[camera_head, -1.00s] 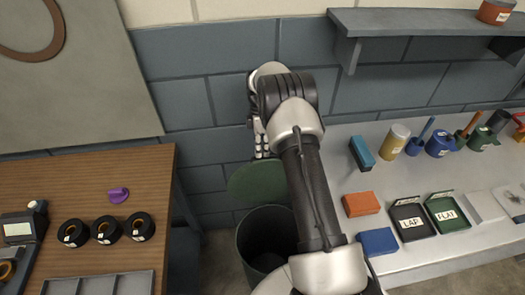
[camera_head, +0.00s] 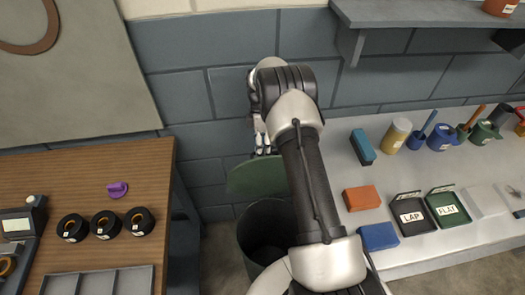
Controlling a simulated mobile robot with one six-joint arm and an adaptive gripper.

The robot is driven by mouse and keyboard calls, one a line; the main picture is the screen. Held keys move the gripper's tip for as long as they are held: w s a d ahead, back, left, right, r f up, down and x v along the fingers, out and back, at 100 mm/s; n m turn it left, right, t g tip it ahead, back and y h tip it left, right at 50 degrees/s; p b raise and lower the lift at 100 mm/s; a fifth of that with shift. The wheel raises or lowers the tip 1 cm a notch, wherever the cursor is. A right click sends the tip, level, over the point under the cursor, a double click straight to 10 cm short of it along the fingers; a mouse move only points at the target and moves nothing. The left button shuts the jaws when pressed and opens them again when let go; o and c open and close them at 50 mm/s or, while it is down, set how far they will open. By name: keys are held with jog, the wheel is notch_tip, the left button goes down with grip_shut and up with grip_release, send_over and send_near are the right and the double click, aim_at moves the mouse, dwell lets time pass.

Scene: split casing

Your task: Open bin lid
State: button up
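A dark green bin (camera_head: 262,222) stands on the floor between the two benches, partly hidden behind my arm. Its round green lid (camera_head: 258,177) is tilted up at the back, and the bin's dark inside shows below it. My gripper (camera_head: 264,150) is at the top edge of the lid, with its fingers pointing down. The fingertips meet the lid's edge in the picture. Whether they grip it, and how far apart they are, I cannot tell.
A wooden bench (camera_head: 90,190) with several black rings (camera_head: 106,224) is on the left. A grey bench (camera_head: 420,245) with blocks, labelled trays (camera_head: 411,215) and pots is on the right. A shelf (camera_head: 420,14) juts from the brick wall above it.

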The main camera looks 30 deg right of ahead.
notch_tip(320, 180, up, 9)
jog(key=shift+f, duration=0.15)
dwell(0.4)
jog(key=s+a+r+m+t+h, duration=0.1)
jog(key=s+a+r+m+t, duration=0.25)
jog(key=r, duration=0.65)
jog(key=s+a+r+m, duration=0.3)
jog(key=s+a+r, duration=0.3)
jog(key=r, duration=0.5)
jog(key=s+a+m+t, duration=0.2)
jog(key=s+m, duration=0.2)
jog(key=s, duration=0.7)
jog(key=s+a+m+t, duration=0.2)
jog(key=s+m, duration=0.2)
jog(key=s, duration=0.7)
jog(key=shift+a+r+t, duration=0.35)
jog(key=shift+r, duration=0.1)
